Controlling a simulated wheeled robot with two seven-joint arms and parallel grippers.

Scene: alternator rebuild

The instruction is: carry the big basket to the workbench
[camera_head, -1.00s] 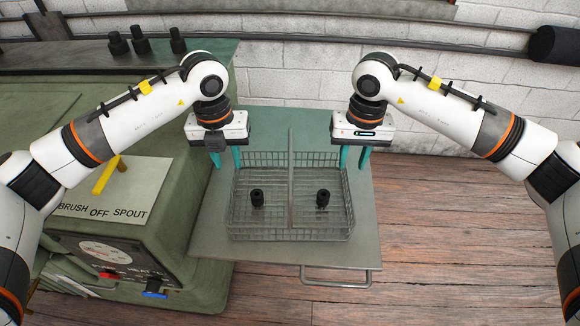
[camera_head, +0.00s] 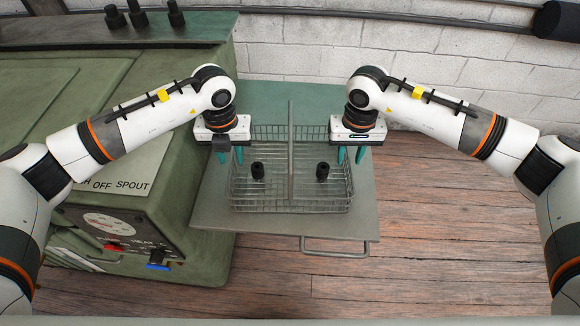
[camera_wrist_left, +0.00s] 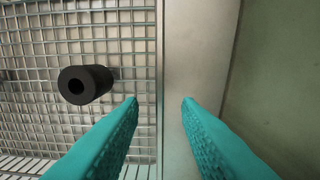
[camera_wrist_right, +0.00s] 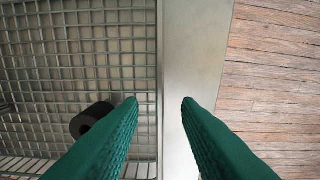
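The big wire basket (camera_head: 290,207) stands on a grey-green shelf (camera_head: 215,218). A tall handle or divider (camera_head: 291,150) crosses its middle, with a black cylinder (camera_head: 258,171) on the left and another (camera_head: 322,172) on the right. My left gripper (camera_head: 231,158) is open at the left wall; my right gripper (camera_head: 350,157) is open at the right wall. In the left wrist view (camera_wrist_left: 160,105) and right wrist view (camera_wrist_right: 160,105), the wall's rim runs between the parted teal fingers. I cannot tell how deep the fingertips reach. I cannot identify the workbench.
A green machine (camera_head: 190,215) with a gauge and labelled panel stands close on the left. A bar handle (camera_head: 335,248) sticks out from the shelf's front. A white brick wall (camera_head: 300,50) is behind. Wooden floor (camera_head: 450,240) is open on the right and in front.

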